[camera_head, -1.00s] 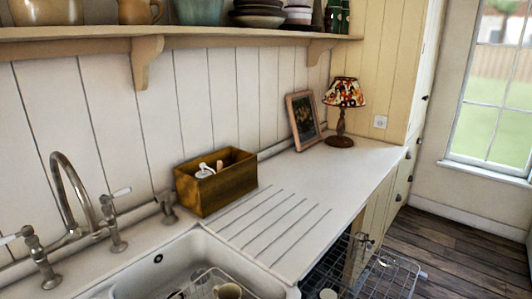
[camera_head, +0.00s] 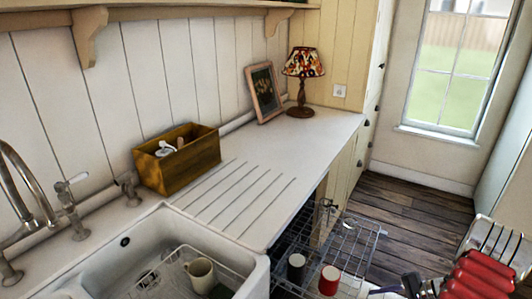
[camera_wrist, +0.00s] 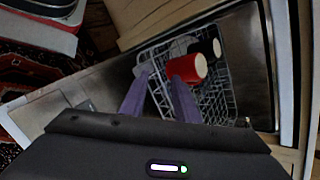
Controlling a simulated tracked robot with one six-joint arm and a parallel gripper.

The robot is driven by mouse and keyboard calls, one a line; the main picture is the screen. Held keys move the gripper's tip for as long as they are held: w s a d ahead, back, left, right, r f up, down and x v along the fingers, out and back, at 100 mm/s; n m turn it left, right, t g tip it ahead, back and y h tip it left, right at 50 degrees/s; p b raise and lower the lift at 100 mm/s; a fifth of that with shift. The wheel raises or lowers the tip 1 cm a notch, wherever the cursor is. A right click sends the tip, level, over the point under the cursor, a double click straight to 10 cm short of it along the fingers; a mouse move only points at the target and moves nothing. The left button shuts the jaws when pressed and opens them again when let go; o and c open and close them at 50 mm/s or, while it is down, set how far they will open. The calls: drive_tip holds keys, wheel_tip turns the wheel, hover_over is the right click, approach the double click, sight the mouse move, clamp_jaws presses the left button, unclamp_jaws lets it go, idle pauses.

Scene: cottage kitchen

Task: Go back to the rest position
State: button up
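My gripper (camera_wrist: 160,76) shows in the wrist view with its two purple fingers apart and nothing between them. It points down toward the pulled-out dishwasher rack (camera_wrist: 160,54). A red cup (camera_wrist: 187,68) lies just beyond the right fingertip, with a visible gap between the fingers. A black cup (camera_wrist: 207,48) is beside it in the rack. In the head view, the red cup (camera_head: 329,280) and black cup (camera_head: 296,267) stand in the rack (camera_head: 350,240) near the bottom edge. The lower right corner shows part of my arm with red parts.
The white sink (camera_head: 235,277) holds a wire rack with a cream mug (camera_head: 200,273). A wooden box (camera_head: 178,165), a picture frame (camera_head: 265,92) and a lamp (camera_head: 302,80) stand on the counter (camera_head: 320,135). Wooden floor (camera_head: 415,210) is clear toward the window.

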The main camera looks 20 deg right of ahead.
drive_tip(key=a+r+n+g+h, duration=0.4)
drive_tip(key=a+r+n+g, duration=0.2)
drive_tip(key=a+r, duration=1.4)
drive_tip(key=s+a+r+n+t+h, duration=0.1)
drive_tip(key=s+a+r+n+t, duration=0.1)
drive_tip(key=a+r+n, duration=0.3)
drive_tip(key=s+a+r+n+t+h, duration=0.2)
drive_tip(key=a+r+n, duration=0.3)
drive_tip(key=a+r, duration=0.9)
drive_tip(key=s+a, duration=0.1)
drive_tip(key=a, duration=0.2)
drive_tip(key=shift+s+r+t, duration=0.2)
drive_tip(key=shift+t, duration=0.1)
drive_tip(key=shift+a, duration=0.1)
